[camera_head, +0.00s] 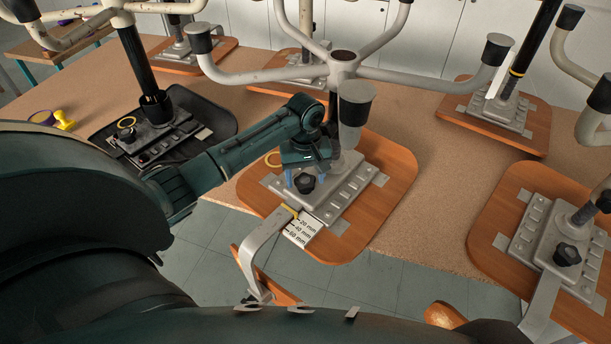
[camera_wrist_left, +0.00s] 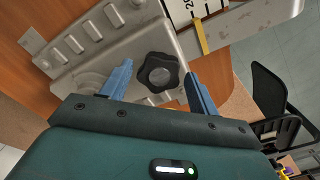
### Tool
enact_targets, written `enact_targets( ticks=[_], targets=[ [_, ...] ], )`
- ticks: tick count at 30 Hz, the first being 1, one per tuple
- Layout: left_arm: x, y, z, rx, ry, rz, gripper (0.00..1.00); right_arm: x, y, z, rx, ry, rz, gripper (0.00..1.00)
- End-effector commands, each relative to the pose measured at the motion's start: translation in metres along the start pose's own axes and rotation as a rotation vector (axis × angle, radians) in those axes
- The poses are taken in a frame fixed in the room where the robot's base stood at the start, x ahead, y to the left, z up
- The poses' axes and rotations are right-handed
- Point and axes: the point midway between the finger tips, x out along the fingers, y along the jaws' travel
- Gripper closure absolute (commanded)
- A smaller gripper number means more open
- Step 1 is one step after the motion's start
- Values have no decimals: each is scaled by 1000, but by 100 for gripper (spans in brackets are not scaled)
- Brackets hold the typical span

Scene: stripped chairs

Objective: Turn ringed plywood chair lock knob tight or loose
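An upturned plywood chair seat (camera_head: 395,170) lies in the middle of the table, with a grey metal mechanism plate (camera_head: 345,190) on it. A black lobed lock knob (camera_head: 305,183) stands on the plate's near side. A yellow ring (camera_head: 273,158) shows at the seat's left side. My left gripper (camera_head: 305,177) is open over the knob. In the left wrist view, the knob (camera_wrist_left: 158,74) sits between the blue fingers (camera_wrist_left: 159,88), with a gap on both sides. Beside the knob are a metal bar, a yellow marker (camera_wrist_left: 200,37) and a millimetre scale (camera_head: 301,232). My right gripper is not in view.
The base's metal legs (camera_head: 345,75) rise above the plate close to my left arm. Another plywood chair (camera_head: 550,240) with a black knob lies right, and a black-seated one (camera_head: 160,130) left. More upturned chairs stand behind. A bent metal bar (camera_head: 258,245) overhangs the table's front.

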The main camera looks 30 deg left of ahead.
Motion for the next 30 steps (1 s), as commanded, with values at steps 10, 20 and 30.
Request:
enact_targets(
  ticks=[10,20,30],
  targets=[
    [0,0,1,2,-3,-1,31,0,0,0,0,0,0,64],
    [-50,1,0,3,2,3,31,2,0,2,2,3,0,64],
    [-110,0,0,1,-1,1,31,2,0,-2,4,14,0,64]
  ],
)
